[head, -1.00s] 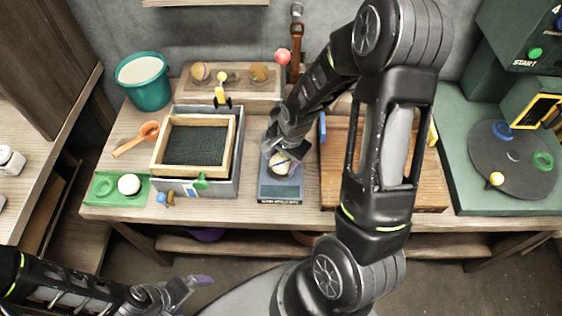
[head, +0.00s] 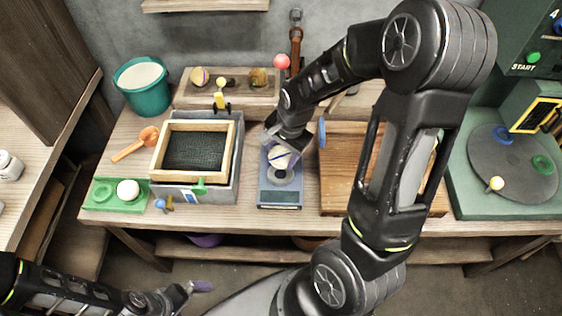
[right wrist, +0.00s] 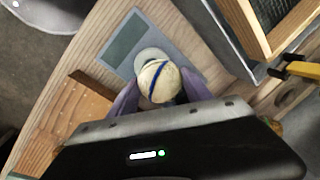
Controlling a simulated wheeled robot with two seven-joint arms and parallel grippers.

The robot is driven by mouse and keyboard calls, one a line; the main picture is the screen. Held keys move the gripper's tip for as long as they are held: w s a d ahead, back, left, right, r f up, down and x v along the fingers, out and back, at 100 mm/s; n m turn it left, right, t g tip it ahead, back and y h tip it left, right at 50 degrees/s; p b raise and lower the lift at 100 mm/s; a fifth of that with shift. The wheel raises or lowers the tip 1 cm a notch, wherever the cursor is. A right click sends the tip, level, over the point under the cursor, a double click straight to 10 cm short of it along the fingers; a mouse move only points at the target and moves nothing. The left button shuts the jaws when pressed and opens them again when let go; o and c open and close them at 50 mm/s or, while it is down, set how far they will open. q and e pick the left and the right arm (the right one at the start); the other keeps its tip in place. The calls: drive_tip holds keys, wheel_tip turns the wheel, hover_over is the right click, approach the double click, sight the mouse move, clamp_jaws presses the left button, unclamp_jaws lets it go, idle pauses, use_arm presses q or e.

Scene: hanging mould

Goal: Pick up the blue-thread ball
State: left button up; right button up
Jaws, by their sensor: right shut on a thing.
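The blue-thread ball (head: 279,157) is cream with a dark blue band. My right gripper (head: 284,150) is shut on it and holds it above the round pan of the blue-grey scale (head: 280,196). In the right wrist view the ball (right wrist: 159,81) sits between the two purple-grey fingers (right wrist: 160,90), with its blue band facing the camera. The scale's pan shows just beyond it. My left gripper (head: 192,289) is low at the bottom left, away from the table; its opening is not clear.
A wooden-framed mould (head: 236,150) on a grey tray stands left of the scale. A wooden board (head: 340,190) lies to the right. A rack (head: 230,96) with other balls is behind. A white ball (head: 128,190) rests on a green tray (head: 98,206). A teal bucket (head: 150,98) stands at back left.

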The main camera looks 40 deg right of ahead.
sight(280, 149)
wheel_tip(280, 149, up, 4)
drive_tip(key=shift+r, duration=0.2)
drive_tip(key=shift+d, duration=0.1)
idle(0.7)
